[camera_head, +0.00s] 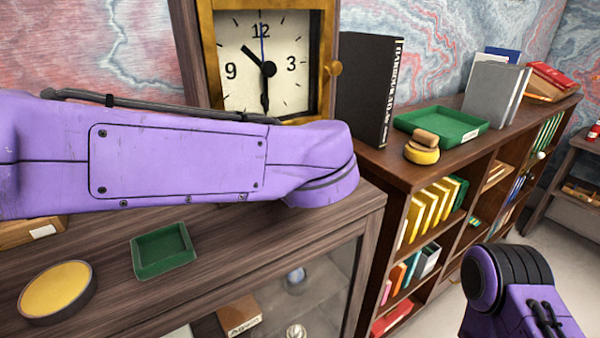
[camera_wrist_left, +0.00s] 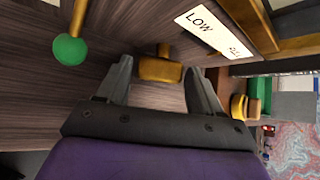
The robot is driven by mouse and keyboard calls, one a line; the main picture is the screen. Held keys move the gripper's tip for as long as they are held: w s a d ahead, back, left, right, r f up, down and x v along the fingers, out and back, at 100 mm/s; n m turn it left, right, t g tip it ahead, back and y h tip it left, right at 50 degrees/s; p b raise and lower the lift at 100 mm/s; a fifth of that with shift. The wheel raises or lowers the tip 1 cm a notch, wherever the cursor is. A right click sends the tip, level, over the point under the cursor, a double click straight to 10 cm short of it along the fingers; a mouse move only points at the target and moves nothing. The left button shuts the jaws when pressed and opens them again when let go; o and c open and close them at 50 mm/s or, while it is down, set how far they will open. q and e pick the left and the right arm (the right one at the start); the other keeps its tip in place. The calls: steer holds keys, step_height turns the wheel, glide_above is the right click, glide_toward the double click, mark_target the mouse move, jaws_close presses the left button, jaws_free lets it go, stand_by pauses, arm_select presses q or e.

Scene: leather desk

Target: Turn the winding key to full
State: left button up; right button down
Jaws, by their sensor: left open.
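The clock (camera_head: 264,60) with a brass frame and cream dial stands behind my purple left arm. The arm hides its lower part and my left gripper in the head view. In the left wrist view the brass winding key (camera_wrist_left: 160,70) has a T-shaped handle. My left gripper (camera_wrist_left: 158,64) is open, with one finger on each side of the key; a gap shows on both sides. A white label (camera_wrist_left: 212,34) reading "LOW", with a smaller second word I cannot read surely, is beside the key. My right gripper is not in view.
A green ball (camera_wrist_left: 70,49) on a brass rod is left of the key. On the wooden cabinet are a green tray (camera_head: 163,251) and a round yellow-topped dish (camera_head: 57,290). A black book (camera_head: 369,90) and another green tray (camera_head: 441,126) stand on the bookcase to the right.

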arm_select(q)
steer(key=shift+s, duration=0.1)
steer(key=c, duration=0.8)
steer(key=shift+o, duration=0.2)
steer(key=shift+d+r+y+p, duration=0.15)
steer(key=shift+y+p, duration=0.15)
steer(key=shift+p, duration=0.35)
steer(key=m+g+y+p, duration=0.1)
steer(key=p, duration=0.1)
steer(key=g+y+p, duration=0.1)
steer(key=p, duration=0.1)
steer(key=shift+w+d+r+m+p, duration=0.15)
steer(key=shift+w+m+p, duration=0.15)
steer(key=shift+m, duration=0.1)
steer(key=shift+d+m+g+y+p, duration=0.1)
steer(key=shift+m+g+y+p, duration=0.35)
steer(key=shift+p, duration=0.55)
steer(key=shift+f+g+y+p, duration=0.2)
steer(key=shift+g+y+p, duration=0.05)
steer(key=shift+y+p, duration=0.25)
steer(key=o, duration=0.8)
steer(key=shift+w, duration=0.1)
steer(key=shift+c, duration=0.2)
